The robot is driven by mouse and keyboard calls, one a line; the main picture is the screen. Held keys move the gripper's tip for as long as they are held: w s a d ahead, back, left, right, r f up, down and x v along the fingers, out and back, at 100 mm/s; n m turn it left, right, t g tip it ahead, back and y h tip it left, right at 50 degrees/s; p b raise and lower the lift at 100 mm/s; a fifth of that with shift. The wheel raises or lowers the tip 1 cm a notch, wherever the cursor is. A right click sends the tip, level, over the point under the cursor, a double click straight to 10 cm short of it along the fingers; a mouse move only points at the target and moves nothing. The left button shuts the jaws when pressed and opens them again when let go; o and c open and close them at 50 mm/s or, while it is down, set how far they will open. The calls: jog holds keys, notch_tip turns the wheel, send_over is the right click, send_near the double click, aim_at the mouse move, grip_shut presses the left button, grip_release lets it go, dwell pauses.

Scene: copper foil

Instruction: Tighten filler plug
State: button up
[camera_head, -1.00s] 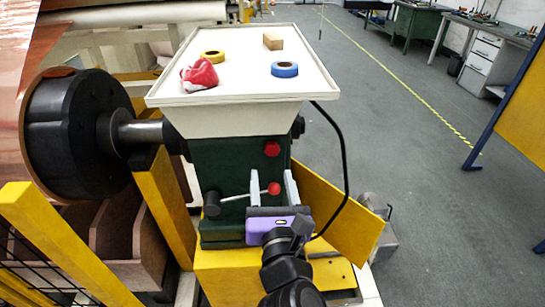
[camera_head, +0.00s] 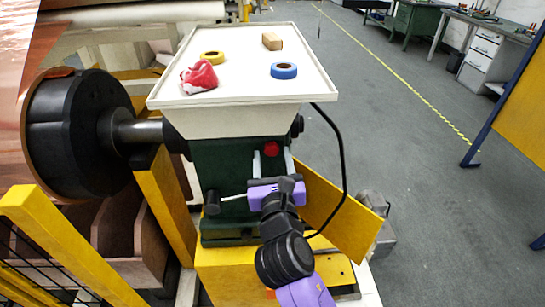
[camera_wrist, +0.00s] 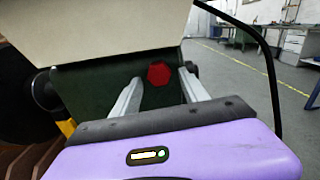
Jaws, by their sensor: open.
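The filler plug (camera_head: 271,149) is a red hexagonal plug on the upper front of the dark green housing (camera_head: 222,160). In the wrist view the plug (camera_wrist: 159,74) shows ahead, between the two grey fingers. My gripper (camera_head: 272,163) is open, with one finger to each side of the plug in the picture. It appears short of the plug, with no contact visible.
A cream tray (camera_head: 240,102) overhangs the housing, holding yellow tape (camera_head: 212,57), blue tape (camera_head: 284,70), a red cloth (camera_head: 199,77) and a wooden block (camera_head: 272,41). A black cable (camera_head: 343,160) hangs right. A black roller (camera_head: 75,135) stands left. Grey floor lies open right.

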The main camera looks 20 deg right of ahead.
grip_shut()
jog(key=shift+m, duration=0.3)
